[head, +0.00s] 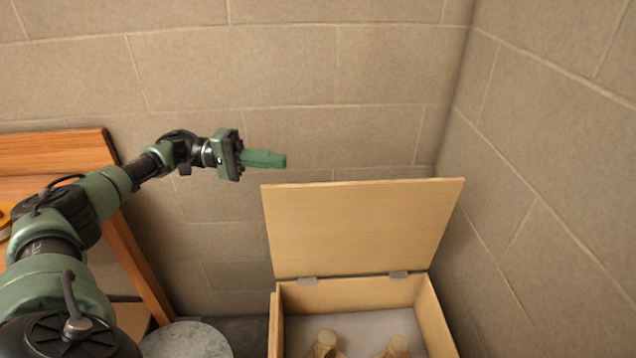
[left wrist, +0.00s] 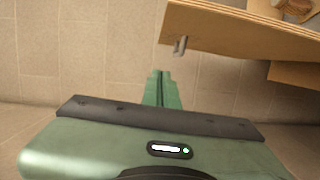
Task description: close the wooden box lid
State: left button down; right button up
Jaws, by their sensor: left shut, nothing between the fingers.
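The wooden box (head: 435,320) stands at the lower right of the head view, with its lid (head: 363,228) raised upright on two grey hinges. Two light wooden objects lie inside, partly cut off by the frame. In the left wrist view the shut fingers (left wrist: 162,76) point toward the wall, and wooden panels of the box (left wrist: 235,30) with a hinge show at the upper right. My right gripper is not in view.
A brown block wall (head: 290,70) runs behind the box, and another wall (head: 560,180) stands close on its right. A wooden piece of furniture (head: 55,150) is at the left. A round grey top (head: 187,342) stands left of the box.

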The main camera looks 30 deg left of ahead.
pick_arm(q)
jog(key=d+p, duration=0.3)
jog(key=d, duration=0.7)
jog(key=shift+w+d+f+p, duration=0.15)
jog(key=shift+d+p, duration=0.15)
jog(key=shift+d, duration=0.1)
